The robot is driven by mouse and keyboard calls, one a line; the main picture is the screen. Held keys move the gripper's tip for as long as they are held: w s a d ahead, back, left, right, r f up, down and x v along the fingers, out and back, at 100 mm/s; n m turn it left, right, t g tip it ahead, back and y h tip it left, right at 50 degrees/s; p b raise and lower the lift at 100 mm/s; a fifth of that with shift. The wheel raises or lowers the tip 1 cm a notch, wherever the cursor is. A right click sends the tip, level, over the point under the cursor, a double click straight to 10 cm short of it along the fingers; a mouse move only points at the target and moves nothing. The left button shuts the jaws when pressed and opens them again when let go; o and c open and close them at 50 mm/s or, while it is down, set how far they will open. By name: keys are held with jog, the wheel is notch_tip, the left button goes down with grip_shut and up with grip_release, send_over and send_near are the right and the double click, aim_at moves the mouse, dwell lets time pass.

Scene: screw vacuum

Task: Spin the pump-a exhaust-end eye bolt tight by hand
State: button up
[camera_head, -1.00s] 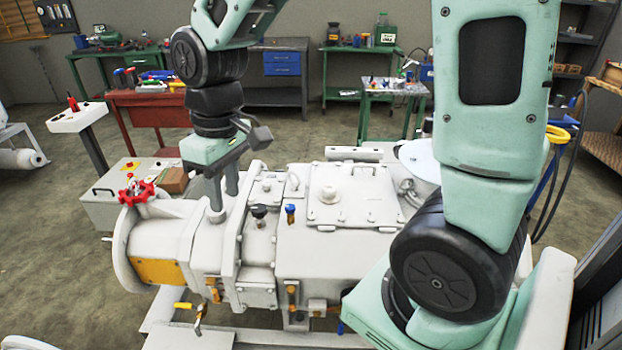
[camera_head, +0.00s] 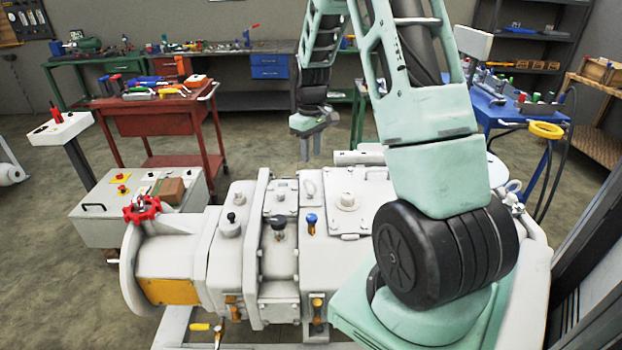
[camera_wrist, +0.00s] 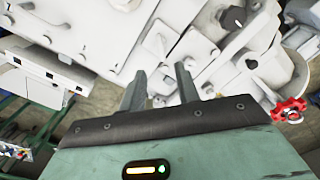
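The white pump (camera_head: 285,270) fills the middle of the head view. A round white boss with a small dark top (camera_head: 231,224) stands nearer the left end. I cannot tell which is the exhaust-end bolt. My gripper (camera_head: 312,150) hangs above the pump's far side, pointing down, apart from the eye bolt. In the wrist view, its fingers (camera_wrist: 161,80) are apart with nothing between them, over the pump.
A red handwheel (camera_head: 142,209) is on the pump's left end; it shows in the wrist view (camera_wrist: 290,110). Black (camera_head: 279,224) and blue (camera_head: 311,221) knobs rise from the top. A control box (camera_head: 122,210) and red cart (camera_head: 150,120) stand behind left. Blue bench (camera_head: 500,110) is right.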

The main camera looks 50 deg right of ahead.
aim_at(311, 180)
notch_tip(311, 180, down, 10)
jog(key=shift+f+p, duration=0.15)
jog(key=shift+p, duration=0.65)
grip_shut()
